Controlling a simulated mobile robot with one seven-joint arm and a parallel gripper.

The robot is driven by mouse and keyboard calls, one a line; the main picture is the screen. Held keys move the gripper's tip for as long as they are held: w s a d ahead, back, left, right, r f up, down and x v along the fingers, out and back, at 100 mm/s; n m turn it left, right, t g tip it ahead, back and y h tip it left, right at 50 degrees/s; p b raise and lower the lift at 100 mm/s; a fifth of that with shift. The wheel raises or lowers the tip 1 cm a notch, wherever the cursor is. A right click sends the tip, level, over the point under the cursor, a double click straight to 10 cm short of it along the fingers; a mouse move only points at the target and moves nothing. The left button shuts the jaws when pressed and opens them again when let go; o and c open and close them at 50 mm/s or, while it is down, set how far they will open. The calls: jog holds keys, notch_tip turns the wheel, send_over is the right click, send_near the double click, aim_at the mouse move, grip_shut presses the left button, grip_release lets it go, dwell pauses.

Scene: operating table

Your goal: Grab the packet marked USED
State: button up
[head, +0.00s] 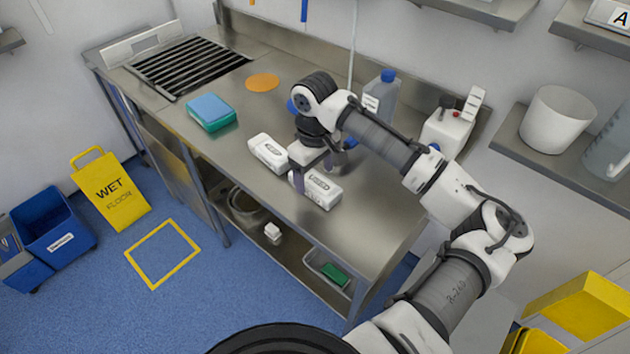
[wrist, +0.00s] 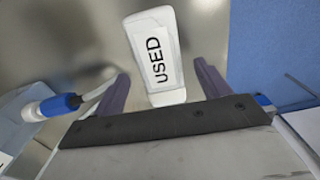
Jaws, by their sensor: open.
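A white packet marked USED (wrist: 167,40) shows in the wrist view, lying on the steel table, its near end between my fingers. My gripper (wrist: 160,72) is open, with one purple finger on each side of the packet and a gap to each. In the head view my gripper (head: 312,172) is over the table at the nearer of two white packets (head: 319,190). This appears to be the USED one, but its print is too small to read there. The other white packet (head: 268,152) lies to its left, its print also unreadable.
A green box with a blue top (head: 211,112) and an orange disc (head: 262,82) lie farther left on the table. A blue-capped bottle (head: 381,95) and a white container (head: 446,132) stand behind my arm. The table's front edge runs close to the packets.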

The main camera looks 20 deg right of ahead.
jog(key=shift+f+p, duration=0.3)
jog(key=shift+f, duration=1.15)
jog(key=shift+c, duration=0.3)
jog(key=c, duration=1)
jog(key=shift+r, duration=0.15)
